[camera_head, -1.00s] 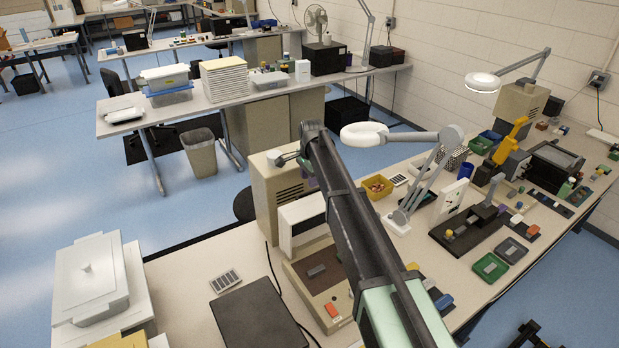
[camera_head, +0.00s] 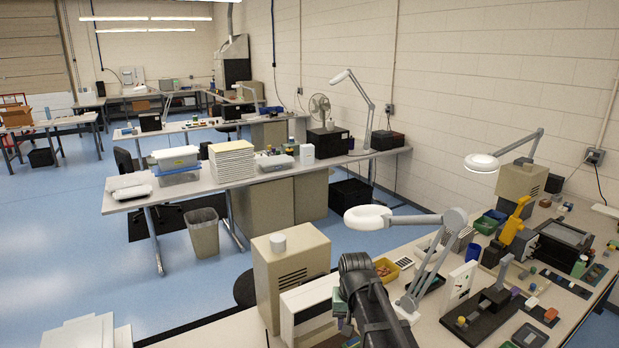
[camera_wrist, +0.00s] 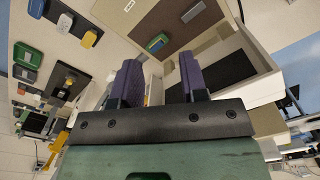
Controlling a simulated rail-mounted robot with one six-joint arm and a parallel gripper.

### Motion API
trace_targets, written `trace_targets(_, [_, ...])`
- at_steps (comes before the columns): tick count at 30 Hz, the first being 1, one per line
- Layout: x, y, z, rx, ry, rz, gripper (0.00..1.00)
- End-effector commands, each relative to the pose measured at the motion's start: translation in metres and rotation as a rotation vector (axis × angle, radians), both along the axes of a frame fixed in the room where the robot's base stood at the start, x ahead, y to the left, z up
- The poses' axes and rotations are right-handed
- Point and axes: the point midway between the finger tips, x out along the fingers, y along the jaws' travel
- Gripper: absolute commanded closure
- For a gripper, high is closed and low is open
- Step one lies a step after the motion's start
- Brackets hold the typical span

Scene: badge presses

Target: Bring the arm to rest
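My gripper (camera_wrist: 159,80) shows in the wrist view with its two purple fingers spread apart. Nothing is between them; the space beyond is a brown panel and a dark recess in a pale housing. In the head view, the dark upper part of my arm rises from the bottom edge, in front of the near bench. My fingers cannot be made out clearly there.
The near bench holds a beige machine (camera_head: 290,268), a yellow tray (camera_head: 386,270), a ring lamp (camera_head: 368,217) close to my arm, and a yellow-levered press (camera_head: 513,230). A wastebasket (camera_head: 203,233) stands on open blue floor at left.

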Motion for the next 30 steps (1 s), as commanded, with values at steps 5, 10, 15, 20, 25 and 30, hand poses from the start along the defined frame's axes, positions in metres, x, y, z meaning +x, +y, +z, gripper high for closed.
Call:
trace_targets(5, [-0.136,-0.049,-0.084,-0.007,0.011,0.096,0.60])
trace_targets(10, [-0.150,-0.066,-0.104,-0.007,0.011,0.052,0.60])
trace_targets(15, [-0.149,-0.066,-0.099,-0.007,0.011,0.049,0.60])
trace_targets(20, [-0.148,-0.066,-0.098,-0.007,0.011,0.049,0.60])
trace_targets(25, [-0.148,-0.066,-0.099,-0.007,0.011,0.049,0.60])
trace_targets(30, [-0.148,-0.066,-0.099,-0.007,0.011,0.049,0.60])
